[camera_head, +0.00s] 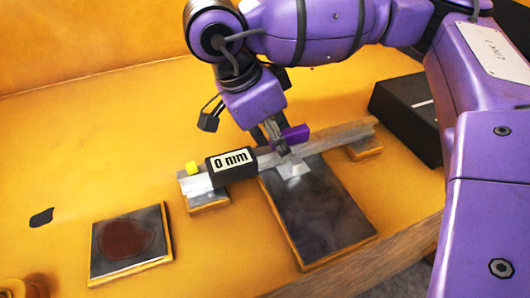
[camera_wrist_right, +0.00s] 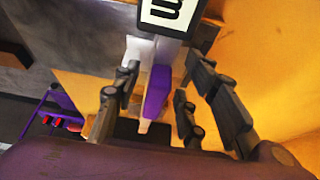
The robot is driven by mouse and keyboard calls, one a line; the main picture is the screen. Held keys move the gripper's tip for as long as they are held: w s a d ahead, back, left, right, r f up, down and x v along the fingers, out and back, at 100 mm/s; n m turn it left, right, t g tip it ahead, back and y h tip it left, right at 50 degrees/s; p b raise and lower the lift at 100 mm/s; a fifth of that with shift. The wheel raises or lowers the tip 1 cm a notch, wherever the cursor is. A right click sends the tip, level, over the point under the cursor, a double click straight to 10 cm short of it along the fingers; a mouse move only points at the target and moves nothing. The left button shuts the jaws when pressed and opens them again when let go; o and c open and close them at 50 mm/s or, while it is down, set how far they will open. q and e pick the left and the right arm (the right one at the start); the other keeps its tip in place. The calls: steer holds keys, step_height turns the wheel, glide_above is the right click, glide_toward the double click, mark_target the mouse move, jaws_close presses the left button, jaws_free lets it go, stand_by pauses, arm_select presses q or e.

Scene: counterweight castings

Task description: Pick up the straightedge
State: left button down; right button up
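The straightedge (camera_head: 330,136) is a long silver bar lying across two small blocks at its ends. A black gauge reading "0 mm" (camera_head: 231,166) sits on its left half, and a yellow piece (camera_head: 193,168) is near its left end. A purple grip (camera_head: 293,134) stands by the bar's middle. My right gripper (camera_head: 279,143) points down at this grip. In the right wrist view its fingers (camera_wrist_right: 156,92) are apart, one on each side of the purple grip (camera_wrist_right: 157,92), with gaps visible. Contact is not clear. My left gripper is in neither view.
A dark rectangular plate (camera_head: 318,215) lies under and in front of the bar, near the table's front edge. A square plate with a reddish-brown patch (camera_head: 126,240) is at left. A black box (camera_head: 405,108) stands at right. The yellow table (camera_head: 90,140) is clear at back left.

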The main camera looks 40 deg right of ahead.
steer(key=shift+s+d+f, duration=0.1)
steer(key=shift+f, duration=0.1)
steer(key=c, duration=0.8)
jaws_close()
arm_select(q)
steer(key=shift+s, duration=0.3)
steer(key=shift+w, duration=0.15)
